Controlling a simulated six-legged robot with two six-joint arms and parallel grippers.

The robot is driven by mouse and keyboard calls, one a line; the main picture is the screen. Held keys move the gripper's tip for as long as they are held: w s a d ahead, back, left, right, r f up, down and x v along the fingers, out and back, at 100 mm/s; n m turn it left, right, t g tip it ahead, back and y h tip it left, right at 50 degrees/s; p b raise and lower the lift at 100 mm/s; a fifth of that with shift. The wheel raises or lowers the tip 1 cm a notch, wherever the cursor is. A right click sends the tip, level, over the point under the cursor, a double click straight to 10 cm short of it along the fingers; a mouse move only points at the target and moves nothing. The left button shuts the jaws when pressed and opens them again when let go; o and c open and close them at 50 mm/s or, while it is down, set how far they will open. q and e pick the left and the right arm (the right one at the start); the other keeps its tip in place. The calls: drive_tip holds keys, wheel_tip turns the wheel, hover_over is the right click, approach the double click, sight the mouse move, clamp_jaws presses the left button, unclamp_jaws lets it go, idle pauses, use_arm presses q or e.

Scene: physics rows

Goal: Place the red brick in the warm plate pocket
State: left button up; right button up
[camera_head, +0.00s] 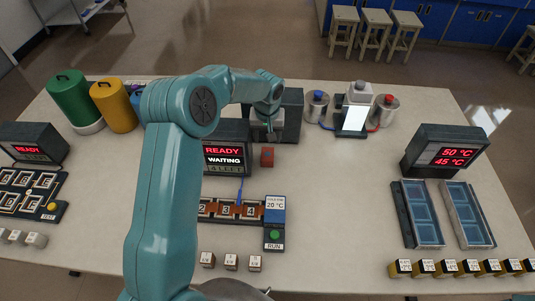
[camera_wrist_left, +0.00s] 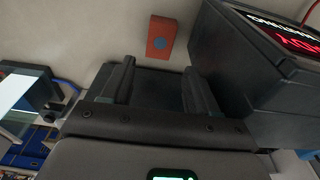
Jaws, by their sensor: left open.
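The red brick (camera_head: 267,156) lies on the table just right of the READY/WAITING display. In the left wrist view the red brick (camera_wrist_left: 152,47) shows a blue round spot and lies beyond the fingertips. My left gripper (camera_head: 264,128) is above the table behind the brick, and its fingers (camera_wrist_left: 158,80) are apart with nothing between them. I cannot tell which place is the warm plate pocket. At the right, a display (camera_head: 456,157) reads 50 °C and 45 °C behind two blue-floored trays (camera_head: 418,213). My right gripper is not in view.
The dark READY/WAITING display (camera_head: 224,160) stands close beside the brick. A row of numbered slots (camera_head: 237,210) ends at a 20 °C panel with a green button. Metal cans (camera_head: 317,106) stand at the back. The table between brick and right trays is clear.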

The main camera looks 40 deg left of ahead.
use_arm(q)
hover_over(267, 154)
drive_tip(key=f, duration=0.5)
drive_tip(key=shift+s+d+p, duration=0.25)
drive_tip(key=shift+d+p, duration=0.05)
drive_tip(key=shift+p, duration=0.1)
drive_tip(key=shift+f, duration=0.25)
drive_tip(key=f+p, duration=0.1)
drive_tip(key=f, duration=0.1)
drive_tip(key=f+p, duration=0.1)
drive_tip(key=f, duration=0.1)
drive_tip(key=shift+w+a, duration=0.15)
drive_tip(key=shift+w, duration=0.05)
drive_tip(key=shift+f, duration=0.35)
drive_tip(key=c, duration=1)
